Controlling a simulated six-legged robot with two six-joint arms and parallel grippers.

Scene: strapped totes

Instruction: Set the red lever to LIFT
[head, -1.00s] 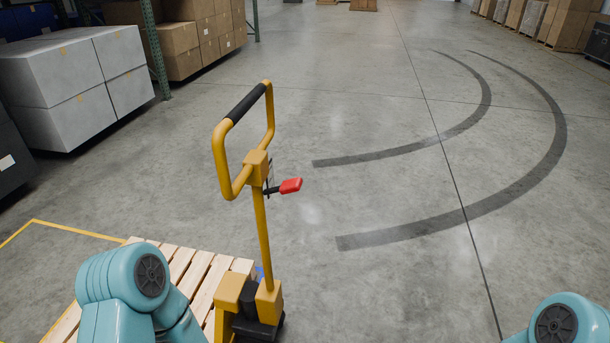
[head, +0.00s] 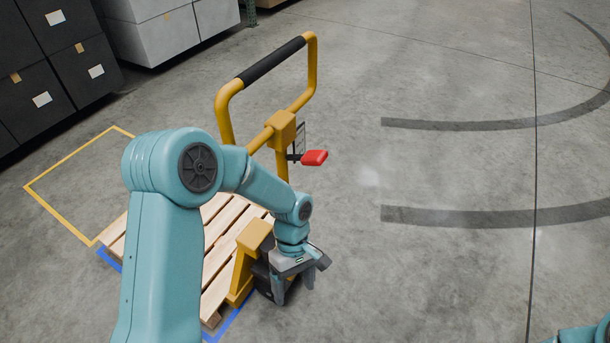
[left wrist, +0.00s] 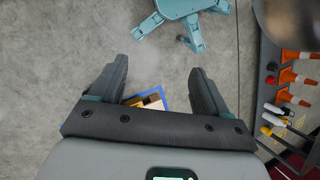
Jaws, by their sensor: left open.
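The red lever (head: 314,157) sticks out to the right from the yellow head of the pallet jack's handle (head: 282,128), beside a thin dark plate (head: 301,136) whose markings are too small to read. The handle is a yellow loop with a black grip on top. My left gripper (head: 294,284) points down, open and empty, well below the lever and in front of the jack's base. In the left wrist view its two fingers (left wrist: 160,70) are spread apart with floor between them, and the lever does not show. My right gripper is out of frame.
A wooden pallet (head: 222,250) sits on the jack inside blue floor tape. Dark boxes (head: 75,75) and white boxes (head: 165,40) stand at the back left. The floor right of the handle is clear. Orange cones (left wrist: 299,55) show in the left wrist view.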

